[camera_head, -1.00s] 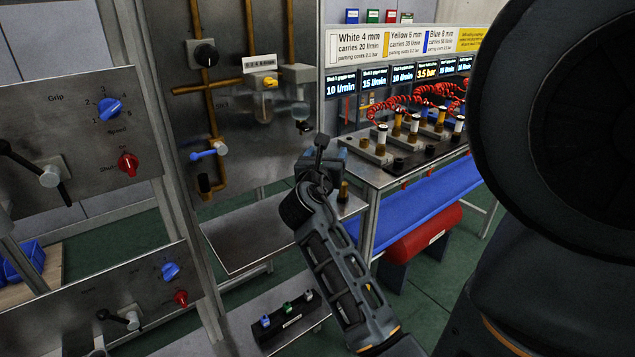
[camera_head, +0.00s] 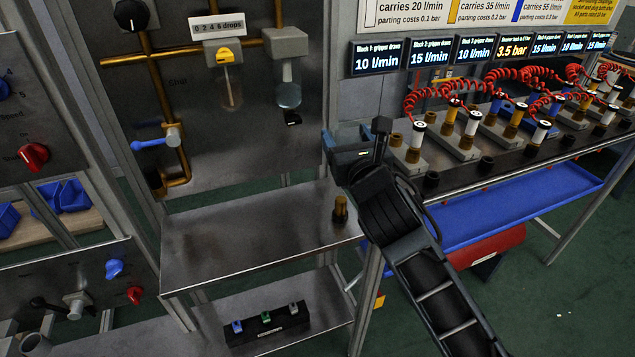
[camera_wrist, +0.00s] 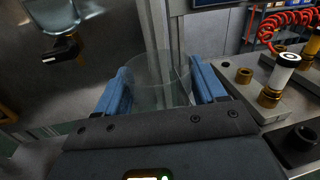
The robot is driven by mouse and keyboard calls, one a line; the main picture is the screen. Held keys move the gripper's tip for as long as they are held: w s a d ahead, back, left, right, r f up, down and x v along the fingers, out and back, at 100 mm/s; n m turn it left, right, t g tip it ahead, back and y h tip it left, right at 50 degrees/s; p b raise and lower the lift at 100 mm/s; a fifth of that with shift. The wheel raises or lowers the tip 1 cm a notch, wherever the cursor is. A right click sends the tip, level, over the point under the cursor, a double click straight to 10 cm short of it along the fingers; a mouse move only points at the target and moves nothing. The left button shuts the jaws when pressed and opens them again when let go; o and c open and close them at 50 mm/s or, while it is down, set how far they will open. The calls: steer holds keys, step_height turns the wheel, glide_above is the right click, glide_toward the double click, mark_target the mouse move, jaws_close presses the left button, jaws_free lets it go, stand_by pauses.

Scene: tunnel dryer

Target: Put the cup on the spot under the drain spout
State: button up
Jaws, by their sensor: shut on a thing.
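My gripper (camera_head: 346,148) is shut on a clear, see-through cup (camera_wrist: 158,80); the cup shows between the blue fingers in the wrist view and is hard to make out in the head view. The gripper is above the right end of a steel shelf (camera_head: 240,240), beside the upright post. A black spout (camera_head: 292,118) sits below a glass bowl (camera_head: 289,95) on the panel, left of my gripper; it also shows at the upper left of the wrist view (camera_wrist: 62,50). I cannot make out a marked spot on the shelf below it.
A brass fitting (camera_head: 340,210) stands on the shelf's right end. A blue-handled valve (camera_head: 150,143) and brass pipes are on the panel. To the right, a bench (camera_head: 470,170) carries fittings and red coiled hoses. The shelf's middle is clear.

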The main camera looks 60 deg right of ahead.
steer(key=w+a+f+b, duration=0.1)
steer(key=w+f, duration=0.1)
steer(key=w, duration=0.1)
steer(key=w+a+f, duration=0.2)
steer(key=w, duration=0.1)
steer(key=w+a+f+b, duration=0.1)
steer(key=w+f, duration=0.1)
steer(key=w, duration=0.2)
steer(key=shift+a+f+b, duration=0.2)
steer(key=shift+f+b, duration=0.1)
steer(key=shift+b, duration=0.05)
steer(key=shift+f+b, duration=0.55)
steer(key=shift+f, duration=1.4)
steer(key=shift+f, duration=0.2)
steer(key=o, duration=1)
steer(key=shift+r, duration=0.1)
steer(key=shift+r, duration=0.2)
steer(key=b+v, duration=0.1)
steer(key=v, duration=1.1)
steer(key=shift+a+f+b, duration=0.1)
steer(key=shift+b, duration=0.2)
